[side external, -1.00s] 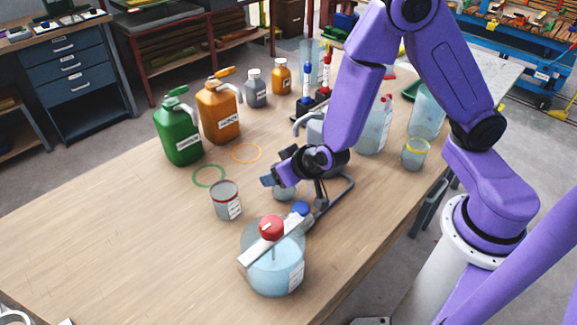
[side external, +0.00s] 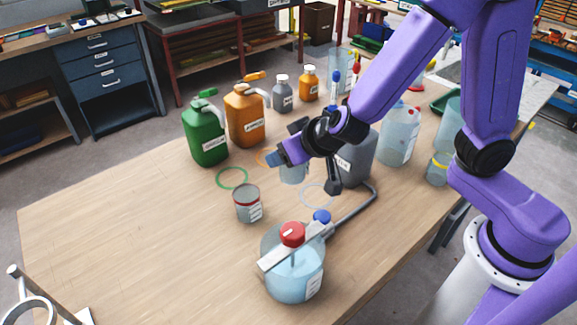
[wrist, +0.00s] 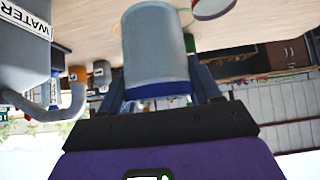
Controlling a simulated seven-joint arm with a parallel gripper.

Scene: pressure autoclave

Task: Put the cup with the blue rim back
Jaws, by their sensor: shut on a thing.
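My gripper (side external: 281,158) is shut on the blue-rimmed cup (wrist: 155,45). In the wrist view the blue rim (wrist: 157,90) faces my gripper and the grey-blue body hangs between the fingers. In the side view the cup (side external: 293,173) is partly covered by my gripper; its height above the table is hard to tell. A pale ring (side external: 317,195) is on the table to its right, with nothing standing in it. An orange ring (side external: 262,157) is partly hidden behind the gripper. A green ring (side external: 232,178) is empty, to the left.
A red-rimmed cup (side external: 248,204) stands in front of the gripper. The pressure vessel (side external: 292,275) with clamp bar and red knob is nearer. A grey jug (side external: 357,158) is close on the right; green (side external: 207,137) and orange (side external: 246,117) jugs stand behind.

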